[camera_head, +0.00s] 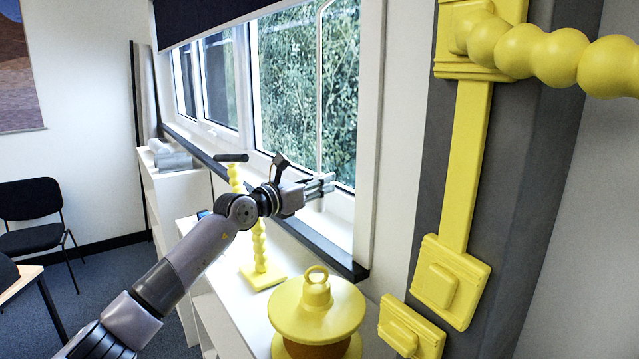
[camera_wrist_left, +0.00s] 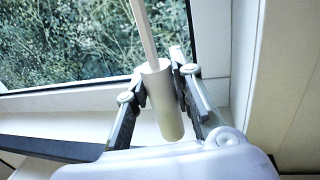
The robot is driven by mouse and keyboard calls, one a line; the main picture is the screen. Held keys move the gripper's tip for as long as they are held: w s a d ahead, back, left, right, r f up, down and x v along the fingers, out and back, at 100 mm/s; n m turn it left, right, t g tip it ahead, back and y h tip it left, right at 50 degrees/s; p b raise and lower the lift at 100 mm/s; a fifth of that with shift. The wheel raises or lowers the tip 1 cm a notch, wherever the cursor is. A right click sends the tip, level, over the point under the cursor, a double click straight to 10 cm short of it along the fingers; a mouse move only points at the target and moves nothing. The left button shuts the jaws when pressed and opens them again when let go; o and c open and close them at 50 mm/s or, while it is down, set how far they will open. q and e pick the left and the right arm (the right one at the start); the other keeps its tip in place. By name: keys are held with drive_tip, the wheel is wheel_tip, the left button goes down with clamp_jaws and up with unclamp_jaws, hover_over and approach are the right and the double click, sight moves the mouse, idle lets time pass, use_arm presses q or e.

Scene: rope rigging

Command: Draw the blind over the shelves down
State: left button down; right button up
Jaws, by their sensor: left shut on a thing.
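The dark blue blind (camera_head: 205,16) is rolled up at the top of the window, with most of the glass showing below it. A thin pale cord (camera_head: 320,95) hangs from the top in front of the window. Its white cylindrical end piece (camera_wrist_left: 163,105) shows in the left wrist view, below the cord. My left gripper (camera_head: 325,184) is at the cord's lower end, near the sill, with its fingers on both sides of the end piece and shut on it. The white shelves (camera_head: 168,200) stand below the window. My right gripper is not in view.
On the shelf top stand a yellow beaded post (camera_head: 260,250) and a yellow round-topped object with a ring (camera_head: 315,310). Yellow fittings (camera_head: 450,280) cover the dark pillar at the right, and a yellow beaded arm (camera_head: 540,52) juts out above. A dark chair (camera_head: 30,215) stands at the left.

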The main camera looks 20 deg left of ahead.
use_arm(q)
wheel_tip(320, 180, down, 14)
drive_tip(key=b, duration=0.8)
drive_tip(key=shift+b, duration=0.3)
drive_tip(key=shift+f, duration=0.3)
drive_tip(key=c, duration=1.5)
unclamp_jaws()
drive_tip(key=shift+o, duration=0.7)
drive_tip(key=shift+r, duration=0.2)
